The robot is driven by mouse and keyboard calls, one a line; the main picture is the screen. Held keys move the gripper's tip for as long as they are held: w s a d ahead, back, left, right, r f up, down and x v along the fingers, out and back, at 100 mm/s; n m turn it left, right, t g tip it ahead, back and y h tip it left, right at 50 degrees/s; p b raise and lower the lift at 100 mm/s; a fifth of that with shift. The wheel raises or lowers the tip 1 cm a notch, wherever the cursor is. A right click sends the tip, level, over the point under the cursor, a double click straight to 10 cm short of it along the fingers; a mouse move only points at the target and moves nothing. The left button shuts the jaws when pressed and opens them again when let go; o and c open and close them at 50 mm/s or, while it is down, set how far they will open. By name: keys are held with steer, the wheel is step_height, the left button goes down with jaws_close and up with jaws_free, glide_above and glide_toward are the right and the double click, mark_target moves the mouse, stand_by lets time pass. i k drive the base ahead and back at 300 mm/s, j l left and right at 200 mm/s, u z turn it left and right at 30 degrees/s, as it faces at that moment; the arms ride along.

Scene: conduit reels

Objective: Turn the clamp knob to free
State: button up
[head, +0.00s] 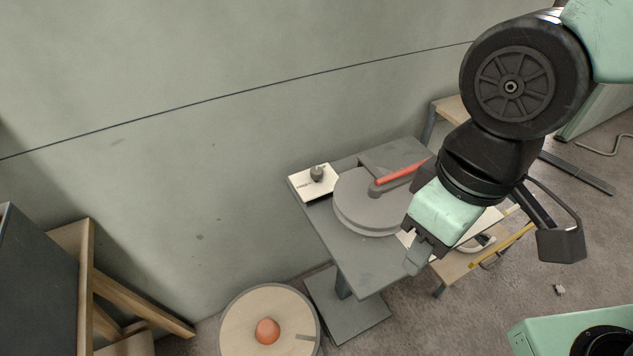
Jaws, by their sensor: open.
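A small dark knob (317,172) stands on a white labelled plate (326,186) at the back left corner of a grey table (357,262). The lettering is too small to read, so I cannot tell which setting the knob points to. A round grey disc (358,212) with a red lever (402,173) sits on the table to the right of the plate. My gripper (421,254) is open and points down over the table's right side, to the right of the disc and well apart from the knob. My arm hides part of the table's right side.
A wooden reel (240,325) with an orange knob (267,331) is at the bottom, left of the table. A wooden frame (85,270) stands at far left. A low wooden bench (455,268) is at right. The wall rises behind the table.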

mark_target(316, 171)
steer(key=i+l+u, duration=0.15)
steer(key=u, duration=0.25)
steer(key=i+l+u, duration=0.1)
steer(key=l+u, duration=0.3)
steer(key=i+l+u, duration=0.1)
steer(key=u, duration=0.3)
